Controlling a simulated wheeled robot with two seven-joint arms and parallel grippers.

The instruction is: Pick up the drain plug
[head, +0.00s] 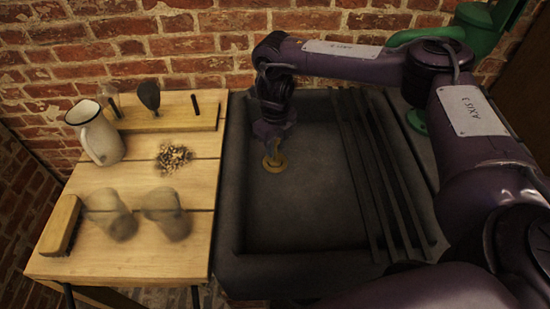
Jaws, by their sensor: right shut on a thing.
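The drain plug (275,163) is a small round brass-coloured piece in the upper left part of the dark sink basin (320,215). My right gripper (273,146) reaches down over it from above and is shut on it. The jaws are small in the picture, and I cannot tell whether the plug still touches the basin floor. My left gripper is not in view.
The wooden table (135,260) at the left holds a white enamel jug (97,135), two glass jars (167,212), a brush (60,225), a heap of small bits (173,157) and a tool rack (165,118). Dark ribs (375,180) line the basin's right. A green pump (475,30) stands behind.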

